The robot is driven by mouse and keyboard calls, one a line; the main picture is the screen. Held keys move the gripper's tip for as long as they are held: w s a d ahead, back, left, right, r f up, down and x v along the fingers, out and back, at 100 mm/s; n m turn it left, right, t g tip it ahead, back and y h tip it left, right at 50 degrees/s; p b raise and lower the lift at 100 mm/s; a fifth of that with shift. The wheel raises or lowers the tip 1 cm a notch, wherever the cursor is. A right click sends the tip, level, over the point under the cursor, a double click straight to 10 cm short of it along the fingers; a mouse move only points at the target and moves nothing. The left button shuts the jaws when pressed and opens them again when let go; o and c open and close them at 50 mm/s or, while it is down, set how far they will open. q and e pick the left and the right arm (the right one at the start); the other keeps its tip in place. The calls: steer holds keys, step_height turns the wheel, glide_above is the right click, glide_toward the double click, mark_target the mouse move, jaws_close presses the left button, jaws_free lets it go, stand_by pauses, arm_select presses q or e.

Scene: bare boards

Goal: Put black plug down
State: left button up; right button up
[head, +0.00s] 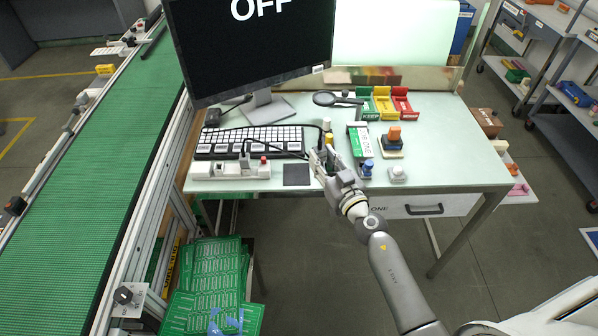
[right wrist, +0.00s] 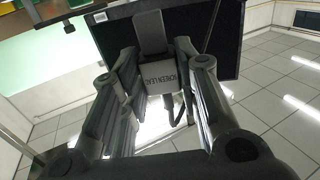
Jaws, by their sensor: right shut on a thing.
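My right gripper (head: 325,158) is over the front edge area of the pale green table (head: 450,165). In the right wrist view its two fingers (right wrist: 158,65) are shut on the dark plug (right wrist: 160,76), which has a label reading "SCREEN LEAD" and a cable. In the head view the gripper mostly hides the plug, and a black cable runs to it. A black square pad (head: 297,174) lies on the table just left of the gripper. A white power strip (head: 229,170) with a grey plug and a red switch lies further left. My left gripper is not in view.
A monitor (head: 250,45) showing "OFF" and a keyboard (head: 250,142) stand behind. A green-and-white box (head: 358,140), blue and orange items and a white knob (head: 397,173) are close to the gripper's right. A green conveyor (head: 110,170) runs along the left.

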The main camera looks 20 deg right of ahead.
steer(key=w+a+f+b, duration=0.1)
steer(key=w+f+b, duration=0.1)
steer(key=w+a+f+b, duration=0.1)
steer(key=w+f+b, duration=0.1)
steer(key=w+b, duration=0.1)
steer(key=w+f+b, duration=0.2)
steer(key=shift+w+a+f, duration=0.35)
steer(key=shift+a+f, duration=0.05)
steer(key=shift+w+a+f+b, duration=0.2)
steer(key=shift+w+f+b, duration=0.2)
steer(key=shift+w+b, duration=0.15)
steer(key=f+b, duration=0.3)
steer(key=b, duration=0.1)
steer(key=shift+w+f, duration=0.2)
steer(key=shift+f, duration=0.15)
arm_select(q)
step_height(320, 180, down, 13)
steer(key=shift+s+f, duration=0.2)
arm_select(e)
steer(key=shift+r, duration=0.1)
